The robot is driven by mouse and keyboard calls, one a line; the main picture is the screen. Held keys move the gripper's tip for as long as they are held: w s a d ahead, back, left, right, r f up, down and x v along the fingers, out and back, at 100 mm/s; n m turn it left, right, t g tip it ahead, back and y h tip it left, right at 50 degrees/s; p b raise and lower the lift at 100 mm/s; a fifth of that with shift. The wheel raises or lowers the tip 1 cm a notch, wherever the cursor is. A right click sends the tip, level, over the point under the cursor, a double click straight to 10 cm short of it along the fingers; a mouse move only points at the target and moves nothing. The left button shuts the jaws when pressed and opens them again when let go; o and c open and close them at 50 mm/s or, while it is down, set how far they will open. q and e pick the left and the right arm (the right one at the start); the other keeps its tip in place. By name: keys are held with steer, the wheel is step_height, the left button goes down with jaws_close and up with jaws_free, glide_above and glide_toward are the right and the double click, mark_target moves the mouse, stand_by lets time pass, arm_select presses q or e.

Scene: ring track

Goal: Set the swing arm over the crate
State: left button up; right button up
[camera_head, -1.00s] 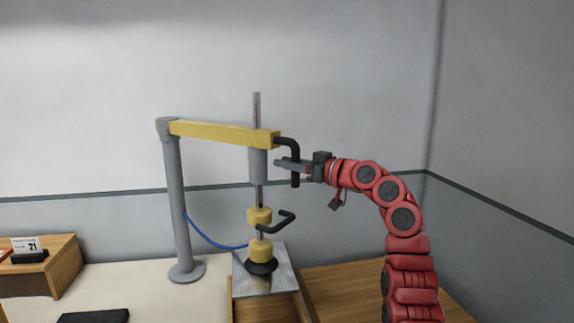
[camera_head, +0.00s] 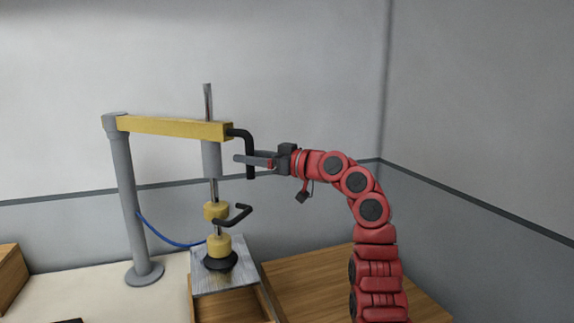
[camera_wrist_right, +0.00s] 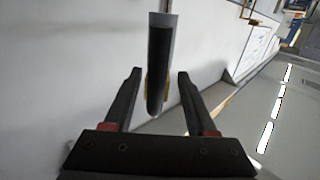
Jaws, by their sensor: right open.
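The swing arm is a yellow beam (camera_head: 170,126) on a grey post (camera_head: 127,205), with a black bent handle (camera_head: 249,150) at its free end. A vertical rod (camera_head: 208,100) hangs through that end, carrying yellow weights (camera_head: 217,243) and a black cup (camera_head: 220,262). The cup appears to be on or just above a metal plate (camera_head: 212,283). The plate lies at the back of an open wooden crate (camera_head: 266,300). My right gripper (camera_head: 240,159) is open at the handle. In the right wrist view, the handle (camera_wrist_right: 158,70) stands between its spread fingers. My left gripper is out of view.
A second black handle (camera_head: 236,214) sticks out from the rod. A blue hose (camera_head: 165,236) runs from the post towards the cup. A wooden surface (camera_head: 330,280) lies right of the crate, and a wooden box (camera_head: 12,275) stands at the left edge. Grey walls close the corner.

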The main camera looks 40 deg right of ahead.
steer(key=b+v, duration=0.2)
steer(key=v, duration=1.2)
